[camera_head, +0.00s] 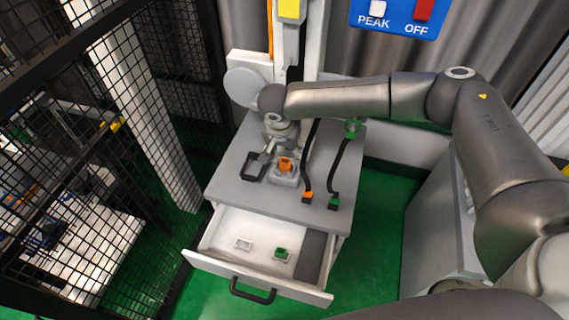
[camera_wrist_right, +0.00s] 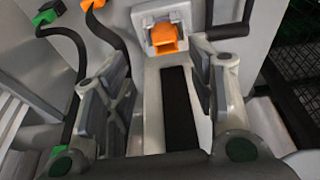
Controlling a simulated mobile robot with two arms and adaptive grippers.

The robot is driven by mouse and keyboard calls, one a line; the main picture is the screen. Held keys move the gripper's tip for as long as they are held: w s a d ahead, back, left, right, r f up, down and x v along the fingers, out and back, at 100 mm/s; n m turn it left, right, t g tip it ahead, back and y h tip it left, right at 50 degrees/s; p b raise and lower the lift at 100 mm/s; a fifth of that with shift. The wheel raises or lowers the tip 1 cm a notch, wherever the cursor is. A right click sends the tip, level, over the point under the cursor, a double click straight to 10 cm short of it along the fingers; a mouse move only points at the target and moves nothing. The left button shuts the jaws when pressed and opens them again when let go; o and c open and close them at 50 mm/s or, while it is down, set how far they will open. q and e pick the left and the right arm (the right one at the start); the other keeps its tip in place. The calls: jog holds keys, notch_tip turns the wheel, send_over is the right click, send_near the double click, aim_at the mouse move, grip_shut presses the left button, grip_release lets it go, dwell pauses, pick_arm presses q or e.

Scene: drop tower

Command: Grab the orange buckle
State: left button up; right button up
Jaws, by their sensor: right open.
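The orange buckle (camera_head: 286,164) sits in a pale square holder (camera_head: 284,180) on the grey cabinet top. It also shows in the right wrist view (camera_wrist_right: 164,38), at the top centre, with its holder (camera_wrist_right: 151,14) around it. My right gripper (camera_head: 273,151) is just above the cabinet top, close beside the buckle on its left in the head view. My left gripper is not in view.
Two black straps lie right of the buckle, one with an orange end (camera_head: 308,197), one with a green end (camera_head: 334,202). A black frame-like handle (camera_head: 252,167) is left of the gripper. The open drawer (camera_head: 219,233) holds a green piece (camera_head: 281,254) and a white piece (camera_head: 244,244). Black mesh fencing stands left.

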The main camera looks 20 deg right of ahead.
aim_at(285, 166)
jog(key=x, duration=0.2)
jog(key=p+x, duration=0.1)
jog(key=x, duration=0.1)
jog(key=p+x, duration=0.1)
jog(key=shift+w+a+f, duration=0.2)
jog(key=shift+w+f, duration=0.1)
jog(key=shift+f, duration=0.1)
jog(key=shift+w+d+f, duration=0.1)
jog(key=shift+w+f, duration=0.05)
jog(key=shift+f, duration=0.4)
jog(key=shift+c, duration=0.2)
jog(key=c, duration=0.9)
